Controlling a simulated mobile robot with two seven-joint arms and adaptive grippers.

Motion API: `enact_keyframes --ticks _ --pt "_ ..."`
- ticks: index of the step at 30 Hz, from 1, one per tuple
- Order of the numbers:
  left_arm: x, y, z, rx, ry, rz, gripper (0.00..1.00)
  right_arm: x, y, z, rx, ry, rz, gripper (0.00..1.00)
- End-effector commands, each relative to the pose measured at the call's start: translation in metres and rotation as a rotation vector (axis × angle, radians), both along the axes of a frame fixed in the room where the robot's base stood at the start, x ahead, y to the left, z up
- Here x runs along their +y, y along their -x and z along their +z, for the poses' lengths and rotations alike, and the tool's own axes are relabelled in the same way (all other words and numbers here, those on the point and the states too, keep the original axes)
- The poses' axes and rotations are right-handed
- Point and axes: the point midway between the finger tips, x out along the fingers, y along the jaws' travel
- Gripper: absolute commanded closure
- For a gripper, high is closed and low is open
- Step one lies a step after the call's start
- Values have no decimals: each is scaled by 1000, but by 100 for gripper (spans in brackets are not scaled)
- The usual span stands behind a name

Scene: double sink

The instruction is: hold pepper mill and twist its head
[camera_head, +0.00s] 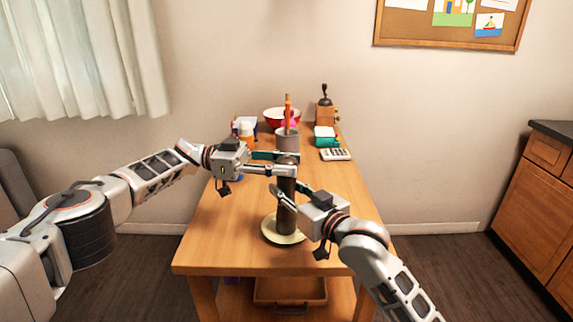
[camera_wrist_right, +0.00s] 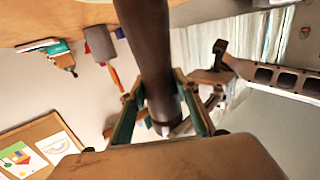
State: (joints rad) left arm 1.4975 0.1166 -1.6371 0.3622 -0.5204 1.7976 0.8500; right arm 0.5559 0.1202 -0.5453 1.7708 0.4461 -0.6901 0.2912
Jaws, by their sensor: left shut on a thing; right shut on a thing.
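The pepper mill (camera_head: 286,214) is tall and dark brown and stands upright over a pale plate (camera_head: 270,236) near the table's front. My left gripper (camera_head: 297,164) reaches in from the left and is shut on the mill's head, near its top. My right gripper (camera_head: 285,188) comes from the lower right and is shut on the body, below the left gripper. In the right wrist view the mill (camera_wrist_right: 150,45) runs down between the fingers of my right gripper (camera_wrist_right: 160,112). Fingers partly hide the mill's upper part.
Behind the mill on the wooden table (camera_head: 225,245) are a grey cup (camera_head: 287,140), a red bowl (camera_head: 274,116), a coffee grinder (camera_head: 325,112), a teal box (camera_head: 325,135) and a calculator (camera_head: 335,154). The table's front corners are clear. A wooden cabinet (camera_head: 540,205) stands right.

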Motion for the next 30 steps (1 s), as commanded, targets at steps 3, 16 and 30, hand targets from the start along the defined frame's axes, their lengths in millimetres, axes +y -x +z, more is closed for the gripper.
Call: enact_keyframes --ticks 3,16,30 --pt "1 -1 -4 0 -6 3 48 3 2 1 -1 -6 6 94" --pt "1 0 7 -1 -1 1 48 0 0 1 -2 -1 0 94" --pt "1 0 84 -1 -2 1 48 -1 0 1 -1 -1 -1 94"
